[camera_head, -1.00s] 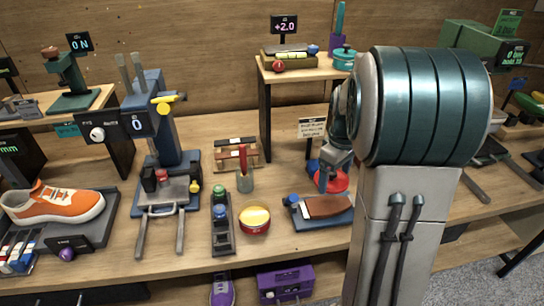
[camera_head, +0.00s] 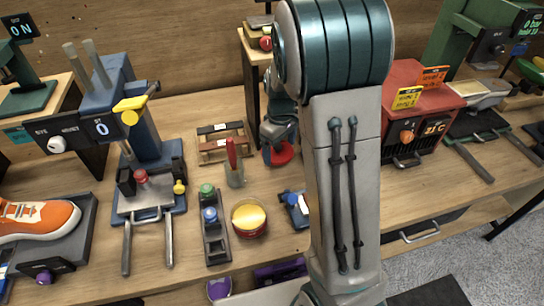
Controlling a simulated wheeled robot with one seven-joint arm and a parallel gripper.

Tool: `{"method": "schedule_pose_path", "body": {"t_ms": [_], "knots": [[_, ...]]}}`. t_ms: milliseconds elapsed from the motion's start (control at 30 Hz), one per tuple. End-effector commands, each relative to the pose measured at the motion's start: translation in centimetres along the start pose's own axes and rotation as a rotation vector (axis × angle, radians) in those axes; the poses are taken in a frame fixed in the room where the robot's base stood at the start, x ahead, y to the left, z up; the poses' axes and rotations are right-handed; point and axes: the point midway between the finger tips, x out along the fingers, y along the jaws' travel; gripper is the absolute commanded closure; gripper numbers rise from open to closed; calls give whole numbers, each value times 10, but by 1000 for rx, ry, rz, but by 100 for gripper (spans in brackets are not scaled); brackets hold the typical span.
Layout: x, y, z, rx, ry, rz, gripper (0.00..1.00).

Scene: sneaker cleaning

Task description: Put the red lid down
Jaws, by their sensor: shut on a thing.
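The red lid (camera_head: 283,154) shows in the head view at my gripper (camera_head: 273,152), over the wooden bench right of the grey cup. My gripper is shut on the lid, and its blue finger covers the lid's left part. I cannot tell whether the lid touches the bench. An open round tin (camera_head: 249,218) with a red side and yellow contents stands on the bench nearer to me, apart from the lid.
The grey cup (camera_head: 235,177) with a red-handled tool, a brush rack (camera_head: 224,142) and a bottle stand (camera_head: 215,240) are left of the lid. A blue pad (camera_head: 295,209) is partly hidden by my arm. A red heater box (camera_head: 423,100) stands right.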

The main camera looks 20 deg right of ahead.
Motion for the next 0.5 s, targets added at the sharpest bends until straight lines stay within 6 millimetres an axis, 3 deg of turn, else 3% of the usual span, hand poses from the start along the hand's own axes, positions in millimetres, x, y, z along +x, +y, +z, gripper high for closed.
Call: {"method": "schedule_pose_path", "body": {"t_ms": [167, 500], "knots": [[11, -13, -14, 1, -1, 0, 36], [50, -14, -16, 3, -3, -1, 36]]}}
